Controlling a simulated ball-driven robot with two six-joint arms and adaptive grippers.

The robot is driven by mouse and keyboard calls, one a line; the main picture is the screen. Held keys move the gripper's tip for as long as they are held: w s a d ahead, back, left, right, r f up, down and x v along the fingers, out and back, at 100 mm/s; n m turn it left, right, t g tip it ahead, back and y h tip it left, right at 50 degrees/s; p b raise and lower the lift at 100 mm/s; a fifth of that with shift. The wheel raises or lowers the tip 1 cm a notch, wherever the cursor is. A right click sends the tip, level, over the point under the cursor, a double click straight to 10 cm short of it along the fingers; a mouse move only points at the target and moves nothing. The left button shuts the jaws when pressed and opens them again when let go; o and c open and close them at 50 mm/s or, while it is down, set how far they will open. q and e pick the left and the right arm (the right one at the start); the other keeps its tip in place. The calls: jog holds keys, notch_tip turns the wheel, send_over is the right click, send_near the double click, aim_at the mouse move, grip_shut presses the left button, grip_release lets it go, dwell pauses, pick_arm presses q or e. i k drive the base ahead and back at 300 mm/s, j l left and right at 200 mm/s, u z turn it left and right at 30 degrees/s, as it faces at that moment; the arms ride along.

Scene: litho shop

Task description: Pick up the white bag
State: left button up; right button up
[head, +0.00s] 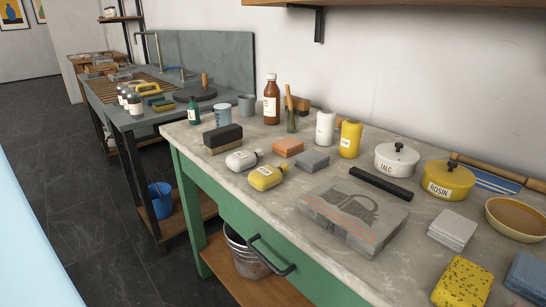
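Two white things could be the white bag. One is a white, rounded, labelled thing (240,160) lying on its side on the stone worktop, with a narrow neck end pointing right. The other is a white upright container (325,128) with a label, standing farther back to the right. I cannot tell for sure which is a bag. A yellow labelled thing (266,177) of the same shape as the first lies just in front of it. Neither of my grippers is in view, and nothing touches the white things.
A dark block (222,138) is left of the lying white thing. Orange (288,147) and grey (312,161) blocks are right. A yellow upright container (349,139) and an engraved stone slab (353,217) stand farther right. A brown bottle (271,101) stands behind.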

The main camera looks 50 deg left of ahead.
aim_at(238, 162)
jog(key=u, duration=1.85)
jog(key=z, duration=1.95)
jog(key=u, duration=2)
jog(key=i+j, duration=0.3)
jog(key=i+j+z, duration=0.1)
jog(key=z, duration=0.35)
jog(key=j+z, duration=0.2)
jog(key=z, duration=0.2)
jog(key=i+j+z, duration=0.1)
jog(key=j+z, duration=0.15)
jog(key=z, duration=0.2)
